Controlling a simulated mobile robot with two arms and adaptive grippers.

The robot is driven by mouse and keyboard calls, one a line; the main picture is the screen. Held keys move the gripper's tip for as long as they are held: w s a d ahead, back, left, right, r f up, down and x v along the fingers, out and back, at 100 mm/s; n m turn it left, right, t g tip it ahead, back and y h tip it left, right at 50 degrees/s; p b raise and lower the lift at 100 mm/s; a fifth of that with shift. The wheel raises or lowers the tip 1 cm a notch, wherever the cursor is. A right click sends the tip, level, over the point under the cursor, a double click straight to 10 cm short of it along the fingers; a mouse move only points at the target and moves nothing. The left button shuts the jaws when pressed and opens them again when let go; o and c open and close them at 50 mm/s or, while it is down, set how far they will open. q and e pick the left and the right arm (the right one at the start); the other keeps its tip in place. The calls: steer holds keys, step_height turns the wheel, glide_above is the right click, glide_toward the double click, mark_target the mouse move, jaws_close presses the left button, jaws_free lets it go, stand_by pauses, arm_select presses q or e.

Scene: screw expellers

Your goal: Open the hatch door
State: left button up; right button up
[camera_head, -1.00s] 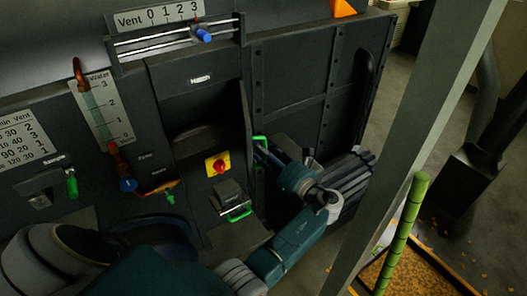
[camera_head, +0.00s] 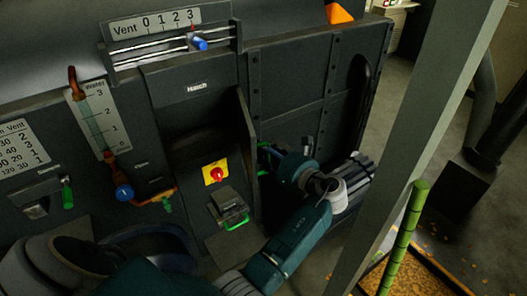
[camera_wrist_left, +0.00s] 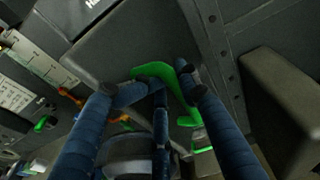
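The hatch opening (camera_head: 195,135) is a dark recess under a "Hatch" label. The hatch door (camera_head: 247,135) shows nearly edge-on at its right side, standing out from the machine front. A green handle (camera_head: 262,148) is at the door, mostly hidden by my left gripper (camera_head: 270,154). In the left wrist view, the green handle (camera_wrist_left: 168,76) crosses in front of the fingers of my left gripper (camera_wrist_left: 152,86). The outer fingers are spread apart on both sides of it, and a middle finger is just under it. I cannot tell whether they touch it. My right gripper is not in view.
A red-and-yellow switch (camera_head: 216,174) and a small box with a green handle (camera_head: 231,212) sit below the opening. A riveted panel (camera_head: 300,95) is to the right. A beige post (camera_head: 405,160) and a green pole (camera_head: 402,240) stand in the right foreground.

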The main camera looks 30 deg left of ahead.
arm_select(q)
steer(key=shift+w+d+r, duration=0.1)
steer(key=shift+r, duration=0.55)
steer(key=shift+w+d+f, duration=0.15)
steer(key=shift+w+d, duration=0.2)
steer(key=shift+d, duration=0.1)
steer(key=d+b, duration=0.1)
steer(key=d, duration=0.1)
steer(key=w+d+b, duration=0.1)
steer(key=d, duration=0.1)
steer(key=shift+w, duration=0.1)
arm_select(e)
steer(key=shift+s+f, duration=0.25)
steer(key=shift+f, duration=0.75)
arm_select(q)
steer(key=shift+b, duration=0.35)
